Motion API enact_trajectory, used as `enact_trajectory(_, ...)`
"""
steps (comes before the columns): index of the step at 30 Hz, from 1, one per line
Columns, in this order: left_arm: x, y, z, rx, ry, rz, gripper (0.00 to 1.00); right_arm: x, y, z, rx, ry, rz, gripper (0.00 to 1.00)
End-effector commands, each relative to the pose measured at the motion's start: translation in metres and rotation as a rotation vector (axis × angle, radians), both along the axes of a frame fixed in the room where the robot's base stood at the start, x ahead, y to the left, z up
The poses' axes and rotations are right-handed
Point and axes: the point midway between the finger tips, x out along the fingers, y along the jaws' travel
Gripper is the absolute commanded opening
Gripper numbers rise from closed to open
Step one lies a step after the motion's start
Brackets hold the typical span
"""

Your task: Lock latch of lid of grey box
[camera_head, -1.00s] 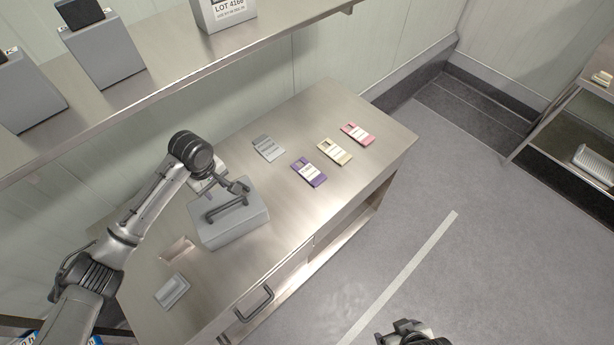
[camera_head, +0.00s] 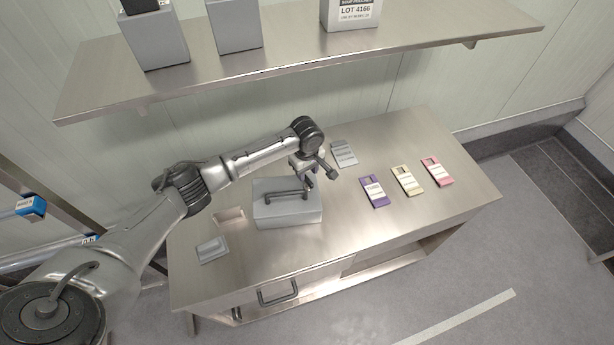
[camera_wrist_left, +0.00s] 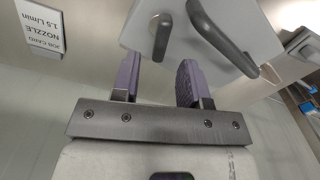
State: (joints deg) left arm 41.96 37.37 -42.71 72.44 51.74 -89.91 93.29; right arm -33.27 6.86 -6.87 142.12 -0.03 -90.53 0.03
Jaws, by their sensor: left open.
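The grey box (camera_head: 289,216) stands on the steel table in the head view, its lid down with a dark bar handle (camera_head: 284,196) on top. In the left wrist view the pale lid (camera_wrist_left: 190,38) fills the top, with part of the handle (camera_wrist_left: 222,38). A small dark latch lever (camera_wrist_left: 161,38) on a round pivot sits left of the handle. My left gripper (camera_head: 318,172) is at the box's back right corner. In the wrist view its two purple-padded fingers (camera_wrist_left: 160,82) are apart and empty, with the lever just beyond them. My right gripper is out of view.
A grey card (camera_head: 344,154), purple card (camera_head: 374,191), cream card (camera_head: 407,181) and pink card (camera_head: 437,172) lie right of the box. A small grey tray (camera_head: 212,250) lies to its left. A shelf (camera_head: 280,40) with grey bins overhangs the back. The table's right front is clear.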

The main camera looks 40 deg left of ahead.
Motion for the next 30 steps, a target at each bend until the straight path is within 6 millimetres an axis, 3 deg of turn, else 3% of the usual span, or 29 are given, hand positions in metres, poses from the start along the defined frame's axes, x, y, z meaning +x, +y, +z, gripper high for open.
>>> enact_trajectory(9,0.000,0.000,-0.030,0.000,0.000,0.001,0.40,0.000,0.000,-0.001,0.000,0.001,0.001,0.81)
enact_trajectory(21,0.000,0.000,-0.034,0.001,-0.001,0.000,0.40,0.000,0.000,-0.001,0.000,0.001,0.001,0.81)
enact_trajectory(30,0.000,0.000,-0.034,0.001,-0.001,0.000,0.13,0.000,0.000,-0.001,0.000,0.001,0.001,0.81)
